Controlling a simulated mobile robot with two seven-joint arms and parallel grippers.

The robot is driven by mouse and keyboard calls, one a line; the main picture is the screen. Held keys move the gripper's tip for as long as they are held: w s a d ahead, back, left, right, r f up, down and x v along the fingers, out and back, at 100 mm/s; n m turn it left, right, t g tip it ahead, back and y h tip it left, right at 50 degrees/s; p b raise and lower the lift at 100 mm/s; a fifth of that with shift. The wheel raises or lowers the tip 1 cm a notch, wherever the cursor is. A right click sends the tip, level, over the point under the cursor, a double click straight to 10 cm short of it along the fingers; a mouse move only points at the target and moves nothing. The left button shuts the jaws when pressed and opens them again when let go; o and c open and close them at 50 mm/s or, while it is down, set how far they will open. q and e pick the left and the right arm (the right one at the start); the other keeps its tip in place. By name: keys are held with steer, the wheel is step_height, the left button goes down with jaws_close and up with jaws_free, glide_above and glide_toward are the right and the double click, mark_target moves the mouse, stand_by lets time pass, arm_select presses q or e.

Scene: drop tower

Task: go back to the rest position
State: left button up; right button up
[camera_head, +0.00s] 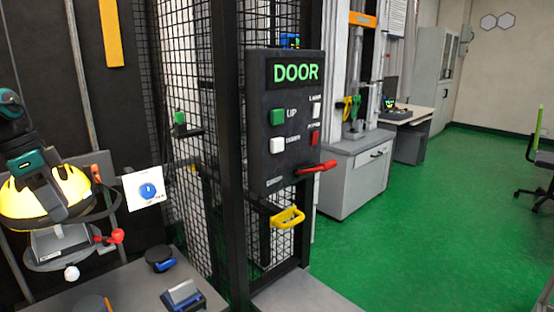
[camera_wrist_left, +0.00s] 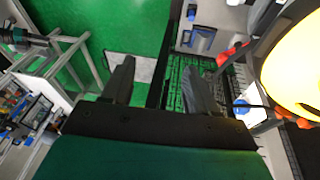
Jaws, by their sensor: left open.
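My left gripper (camera_head: 46,198) is at the left edge of the head view, in front of a bright yellow rounded object (camera_head: 75,190). In the left wrist view my left gripper (camera_wrist_left: 160,85) shows two dark fingers spread apart with nothing between them. The yellow object (camera_wrist_left: 295,70) fills the right side of that view, beside the fingers; I cannot tell whether it touches my arm. My right gripper is in neither view.
A black DOOR panel (camera_head: 290,120) with buttons and a red lever (camera_head: 315,167) hangs on a mesh cage (camera_head: 185,130). A yellow handle (camera_head: 287,218) sits below. Small devices stand on the grey bench at lower left. Green floor (camera_head: 430,230) is open to the right.

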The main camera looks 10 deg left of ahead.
arm_select(q)
steer(key=s+a+f+t+h, duration=0.2)
steer(key=s+f+t, duration=0.15)
steer(key=f, duration=0.45)
steer(key=s+a+f+t+h, duration=0.15)
steer(key=s+f, duration=0.25)
steer(key=f, duration=0.4)
steer(key=s+d+f+n+t+p, duration=0.1)
steer(key=s+d+f+t, duration=0.15)
steer(key=f, duration=0.35)
steer(key=s+d+f+n+t, duration=0.1)
steer(key=s+d+f+t, duration=0.15)
steer(key=d+f, duration=0.2)
steer(key=s+d+f+n+y, duration=0.1)
steer(key=d+f, duration=0.1)
steer(key=d, duration=0.7)
steer(key=s+d+f+n+y, duration=0.1)
steer(key=s+d+f+y, duration=0.1)
steer(key=d, duration=0.7)
steer(key=s+d+f+n+y, duration=0.1)
steer(key=s+d+f+n, duration=0.1)
steer(key=d, duration=0.8)
steer(key=shift+s+f+p, duration=0.25)
steer(key=shift+f+p, duration=0.15)
steer(key=shift+f, duration=0.45)
steer(key=shift+y, duration=0.25)
steer(key=shift+c, duration=0.2)
